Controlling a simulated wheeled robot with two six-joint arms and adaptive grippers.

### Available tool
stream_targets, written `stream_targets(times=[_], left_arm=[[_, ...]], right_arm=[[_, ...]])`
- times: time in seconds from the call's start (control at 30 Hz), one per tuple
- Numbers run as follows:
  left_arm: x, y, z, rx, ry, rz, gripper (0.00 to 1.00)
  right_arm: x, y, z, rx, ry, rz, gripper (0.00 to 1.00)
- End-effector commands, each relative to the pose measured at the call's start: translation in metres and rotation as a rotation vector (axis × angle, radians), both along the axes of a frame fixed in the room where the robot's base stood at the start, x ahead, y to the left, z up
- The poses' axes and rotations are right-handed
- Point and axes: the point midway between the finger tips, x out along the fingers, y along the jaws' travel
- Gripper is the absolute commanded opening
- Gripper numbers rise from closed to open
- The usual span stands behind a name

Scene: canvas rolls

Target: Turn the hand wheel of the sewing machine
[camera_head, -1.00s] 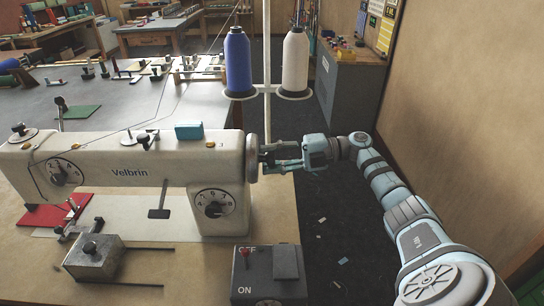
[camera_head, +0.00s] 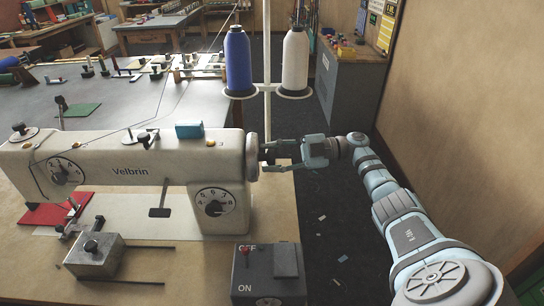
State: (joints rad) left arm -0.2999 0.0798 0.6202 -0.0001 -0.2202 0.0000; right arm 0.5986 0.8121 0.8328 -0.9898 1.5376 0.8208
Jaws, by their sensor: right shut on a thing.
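The cream sewing machine (camera_head: 125,155), lettered "Velbrin", stands on a wooden table. Its pale hand wheel (camera_head: 252,158) is at the right end of the body, seen nearly edge-on. My right gripper (camera_head: 268,153) reaches in from the right and is shut on the hand wheel's dark hub or handle. The fingers partly hide what they grip, so the exact contact is hard to see. A round numbered dial (camera_head: 214,207) is on the machine's right column. My left gripper is not in view.
A blue spool (camera_head: 238,62) and a white spool (camera_head: 295,60) stand on a stand just behind my right gripper. A switch box (camera_head: 269,270) marked OFF and ON sits in front. A wooden wall (camera_head: 460,120) rises at the right; dark floor lies between.

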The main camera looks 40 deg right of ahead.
Motion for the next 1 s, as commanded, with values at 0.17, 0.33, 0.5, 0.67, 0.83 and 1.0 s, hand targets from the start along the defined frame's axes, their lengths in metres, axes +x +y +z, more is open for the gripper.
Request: stream_targets(times=[0.17,0.33,0.5,0.67,0.83,1.0], left_arm=[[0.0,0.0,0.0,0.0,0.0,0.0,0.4],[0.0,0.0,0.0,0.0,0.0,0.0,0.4],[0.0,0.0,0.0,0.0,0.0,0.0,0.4],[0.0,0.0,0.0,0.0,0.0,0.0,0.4],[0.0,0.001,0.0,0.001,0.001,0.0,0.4],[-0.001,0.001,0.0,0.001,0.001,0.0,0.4]], right_arm=[[0.0,0.0,0.0,0.007,0.008,-0.001,0.09],[0.0,0.0,0.0,0.007,0.008,-0.001,0.09],[0.0,0.0,0.0,0.006,0.008,-0.001,0.46],[0.0,0.0,0.0,0.006,0.008,-0.001,0.57],[0.0,0.0,0.0,0.006,0.008,0.0,0.57],[-0.008,-0.015,0.0,0.005,0.01,-0.003,0.57]])
